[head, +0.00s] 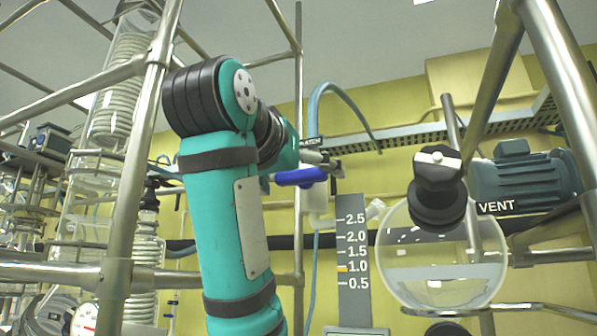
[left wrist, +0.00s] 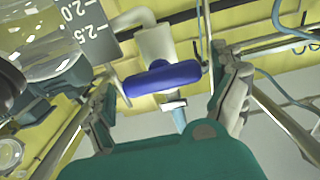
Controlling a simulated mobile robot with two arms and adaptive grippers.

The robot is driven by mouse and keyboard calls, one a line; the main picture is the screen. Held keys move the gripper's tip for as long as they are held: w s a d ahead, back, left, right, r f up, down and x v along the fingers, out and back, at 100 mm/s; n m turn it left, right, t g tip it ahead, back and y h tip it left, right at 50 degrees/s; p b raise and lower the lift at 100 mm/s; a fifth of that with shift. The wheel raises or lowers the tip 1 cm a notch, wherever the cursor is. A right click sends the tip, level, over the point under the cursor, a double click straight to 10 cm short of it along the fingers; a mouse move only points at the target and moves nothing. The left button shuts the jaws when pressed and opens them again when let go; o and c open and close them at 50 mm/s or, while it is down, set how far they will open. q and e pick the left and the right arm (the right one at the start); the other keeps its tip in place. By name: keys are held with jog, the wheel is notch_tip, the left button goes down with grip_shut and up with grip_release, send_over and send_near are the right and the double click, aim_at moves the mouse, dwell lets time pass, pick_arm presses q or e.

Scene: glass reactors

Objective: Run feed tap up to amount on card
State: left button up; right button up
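The blue tap handle (head: 300,177) sits on a pale pipe fitting, left of the scale. My left gripper (head: 325,163) is at this handle in the head view. In the left wrist view its fingers stand open on both sides of the blue handle (left wrist: 160,78), with gaps visible. A grey scale plate (head: 353,300) reads 0.5 to 2.5, with a yellow mark at about 1.0. The round glass vessel (head: 405,245) right of it holds clear liquid in its lower part. A panel (head: 356,331) below the scale is cut off, so no writing on it is readable. My right gripper is not in view.
A black knob (head: 438,190) stands over the vessel, near a VENT label (head: 496,207). Steel frame tubes (head: 140,175) rise at left and right. A glass coil column (head: 120,85) stands at the left, and a motor (head: 525,180) at the right.

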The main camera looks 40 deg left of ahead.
pick_arm(q)
jog(key=c, duration=0.9)
jog(key=shift+f+n+b, duration=0.2)
jog(key=shift+n+b, duration=0.4)
jog(key=shift+b, duration=0.15)
jog(key=shift+n+b, duration=0.4)
jog(key=shift+n, duration=0.2)
jog(key=shift+r+n, duration=0.2)
jog(key=shift+n, duration=0.5)
jog(key=o, duration=1.1)
